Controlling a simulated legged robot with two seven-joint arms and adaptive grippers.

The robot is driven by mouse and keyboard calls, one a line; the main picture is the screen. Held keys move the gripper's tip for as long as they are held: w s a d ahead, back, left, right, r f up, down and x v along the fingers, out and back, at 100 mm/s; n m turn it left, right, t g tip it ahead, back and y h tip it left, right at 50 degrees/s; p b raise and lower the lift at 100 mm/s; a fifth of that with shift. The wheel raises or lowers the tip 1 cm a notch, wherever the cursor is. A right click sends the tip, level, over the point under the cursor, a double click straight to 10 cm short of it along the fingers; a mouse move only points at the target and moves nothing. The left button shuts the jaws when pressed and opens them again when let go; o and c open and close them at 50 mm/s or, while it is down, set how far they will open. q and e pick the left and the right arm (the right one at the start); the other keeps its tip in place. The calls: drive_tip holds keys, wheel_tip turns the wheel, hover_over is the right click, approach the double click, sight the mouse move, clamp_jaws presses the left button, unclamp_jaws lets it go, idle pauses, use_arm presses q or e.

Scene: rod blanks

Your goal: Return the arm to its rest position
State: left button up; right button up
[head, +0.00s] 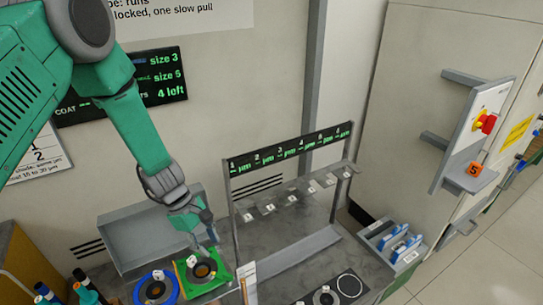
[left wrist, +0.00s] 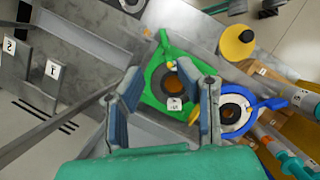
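My left arm (head: 140,130) is green and reaches down from the upper left in the head view. My left gripper (head: 209,246) is just above the green square holder (head: 184,268), which has a dark round centre. In the left wrist view my left gripper (left wrist: 165,95) has its two fingers wide apart, with nothing held between them. The green holder (left wrist: 158,73) shows beyond and between the fingers. I cannot tell whether the fingers touch it. My right gripper is not in view.
A blue round holder (head: 156,288) is beside the green one. A grey tray (head: 125,232) stands behind. A rack with a lit display (head: 290,148) and numbered hooks stands to the right. A panel with a red knob (head: 485,123) is at far right. Bottles (head: 85,290) stand at lower left.

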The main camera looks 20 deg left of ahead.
use_arm(q)
drive_tip(key=s+f+m+y, duration=0.1)
drive_tip(key=s+f+m, duration=0.1)
drive_tip(key=s, duration=0.2)
drive_tip(key=s+a+f+m+g+y, duration=0.1)
drive_tip(key=s+f+m+y, duration=0.1)
drive_tip(key=s, duration=0.3)
drive_tip(key=s+f+m+y, duration=0.1)
drive_tip(key=s+f+m, duration=0.2)
drive_tip(key=s, duration=0.2)
drive_tip(key=shift+a+f+g, duration=0.2)
drive_tip(key=shift+a+g, duration=0.15)
drive_tip(key=shift+g, duration=0.05)
drive_tip(key=s+d+m+t, duration=0.1)
drive_tip(key=s+d+m, duration=0.3)
drive_tip(key=s+m, duration=0.6)
wheel_tip(320, 180, down, 10)
drive_tip(key=d+m+t+b, duration=0.1)
drive_tip(key=b, duration=0.9)
drive_tip(key=shift+w+y, duration=0.3)
drive_tip(key=shift+w, duration=0.1)
drive_tip(key=shift+d, duration=0.1)
